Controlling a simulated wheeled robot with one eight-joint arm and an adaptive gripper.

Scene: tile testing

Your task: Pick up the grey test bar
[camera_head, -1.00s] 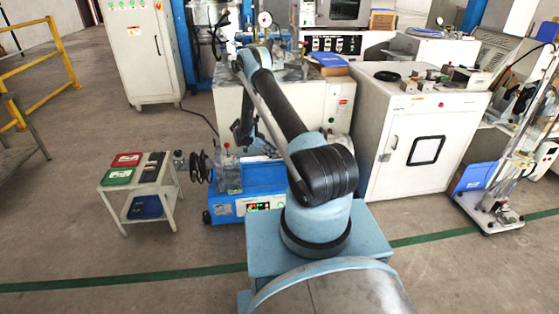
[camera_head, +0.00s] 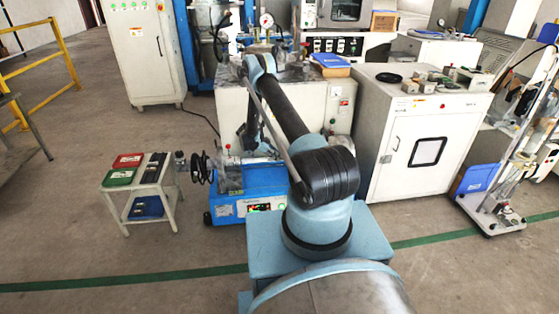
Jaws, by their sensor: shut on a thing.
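My arm reaches away over the blue machine, and its wrist bends down at the far end. My gripper (camera_head: 249,138) hangs below the wrist, just above the blue machine (camera_head: 240,204) and in front of the white cabinet. It is small, dark and partly hidden by my forearm. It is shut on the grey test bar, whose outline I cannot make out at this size.
A small white stand (camera_head: 159,190) holds a red tray (camera_head: 127,160), a green tray (camera_head: 118,177) and dark items. A white cabinet (camera_head: 388,170) is on the right. The floor in front is clear.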

